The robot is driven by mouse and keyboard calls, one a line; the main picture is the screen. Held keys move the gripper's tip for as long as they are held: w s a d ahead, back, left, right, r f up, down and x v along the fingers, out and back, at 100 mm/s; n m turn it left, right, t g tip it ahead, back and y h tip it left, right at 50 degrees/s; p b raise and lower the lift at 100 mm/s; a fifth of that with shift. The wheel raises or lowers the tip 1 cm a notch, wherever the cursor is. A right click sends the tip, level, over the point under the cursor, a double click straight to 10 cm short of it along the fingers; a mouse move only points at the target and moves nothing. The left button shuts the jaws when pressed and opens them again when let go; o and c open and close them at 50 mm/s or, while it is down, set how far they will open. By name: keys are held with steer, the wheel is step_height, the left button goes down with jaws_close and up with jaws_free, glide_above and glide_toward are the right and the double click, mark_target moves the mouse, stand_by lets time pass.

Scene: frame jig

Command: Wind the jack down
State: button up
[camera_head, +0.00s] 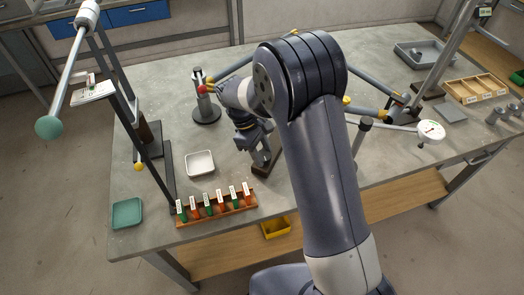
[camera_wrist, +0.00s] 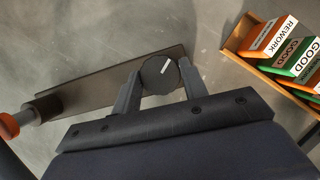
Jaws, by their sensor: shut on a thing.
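A dark round knob (camera_wrist: 160,74) with a white pointer line, seemingly the jack's, sits between the two fingers of my gripper (camera_wrist: 161,86) in the wrist view. The fingers are shut on its sides. It stands over a long dark base plate (camera_wrist: 95,85) lying on the table. In the head view my gripper (camera_head: 262,156) points down at the brown base (camera_head: 263,170). My arm and gripper hide most of the jack there, so I cannot tell its height.
A rack of labelled green and orange tags (camera_head: 217,209) stands at the table's front edge. A white tray (camera_head: 200,163) lies left of my gripper and a teal tray (camera_head: 127,213) at the front left corner. A dark upright frame (camera_head: 152,150) stands at left. A dial gauge (camera_head: 431,131) is at right.

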stand_by(0.3)
steer(key=o, duration=1)
steer(key=b+v, duration=0.1)
steer(key=v, duration=0.9)
steer(key=shift+w+a+r, duration=0.1)
steer(key=shift+a+r, duration=0.1)
steer(key=shift+r, duration=0.15)
steer(key=shift+f, duration=0.1)
steer(key=p+x, duration=0.1)
steer(key=x, duration=0.9)
steer(key=shift+d+f, duration=0.25)
steer(key=shift+f, duration=0.05)
steer(key=shift+r, duration=0.15)
